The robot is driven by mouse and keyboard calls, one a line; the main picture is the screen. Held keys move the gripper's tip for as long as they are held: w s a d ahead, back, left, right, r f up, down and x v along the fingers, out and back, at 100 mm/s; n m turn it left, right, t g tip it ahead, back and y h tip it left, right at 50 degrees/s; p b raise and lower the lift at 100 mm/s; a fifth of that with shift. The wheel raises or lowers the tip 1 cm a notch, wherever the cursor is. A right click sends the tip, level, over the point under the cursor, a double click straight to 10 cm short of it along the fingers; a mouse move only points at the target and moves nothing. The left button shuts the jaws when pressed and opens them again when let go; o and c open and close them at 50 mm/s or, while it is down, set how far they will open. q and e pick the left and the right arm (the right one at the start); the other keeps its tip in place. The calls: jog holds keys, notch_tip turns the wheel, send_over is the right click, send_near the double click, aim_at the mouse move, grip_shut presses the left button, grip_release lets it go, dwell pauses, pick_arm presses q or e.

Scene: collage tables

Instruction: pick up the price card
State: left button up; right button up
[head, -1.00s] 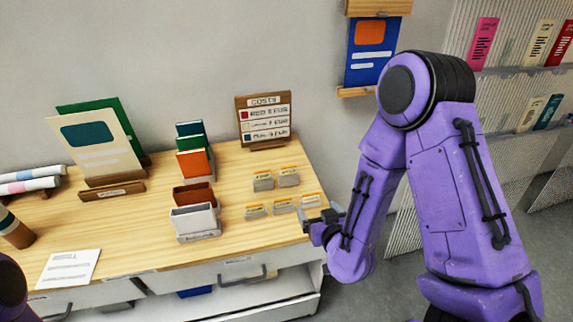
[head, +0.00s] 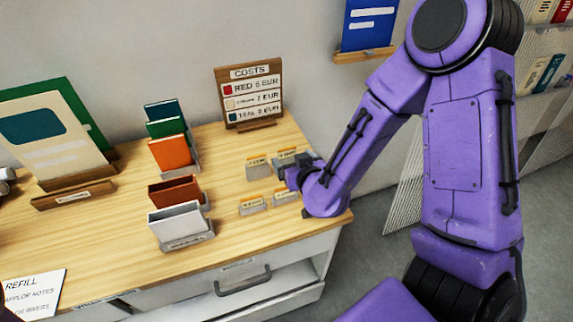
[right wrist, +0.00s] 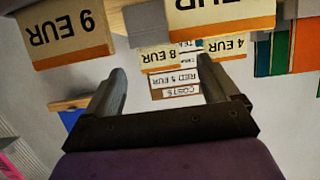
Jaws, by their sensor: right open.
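Several small price cards with orange edges stand in grey holders on the right of the wooden table: a back-left card (head: 256,165), a back-right card (head: 287,155), a front-left card (head: 252,203) and a front-right card (head: 285,196). My right gripper (head: 289,175) is among them at their right side, partly hiding the back-right card. In the right wrist view its fingers (right wrist: 160,68) are apart and empty. An 8 EUR card (right wrist: 160,58) shows beyond and between them, with 4 EUR (right wrist: 226,46) to the right and 9 EUR (right wrist: 70,35) at upper left, all upside down. My left gripper is out of view.
A costs board (head: 252,97) stands behind the cards. Left of them are a coloured card rack (head: 170,152) and a white-and-brown holder (head: 182,222). A refill sheet (head: 32,292) lies front left. The table's right edge is beneath my right forearm.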

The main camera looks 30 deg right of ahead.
aim_at(288, 152)
jog(key=x, duration=0.1)
jog(key=p+x, duration=0.1)
jog(key=x, duration=0.1)
jog(key=p+x, duration=0.1)
jog(key=x, duration=0.1)
jog(key=shift+d+r, duration=0.1)
jog(key=shift+r, duration=0.25)
jog(key=shift+w+d+f, duration=0.15)
jog(key=shift+w+f, duration=0.15)
jog(key=shift+w, duration=0.2)
jog(key=c, duration=1)
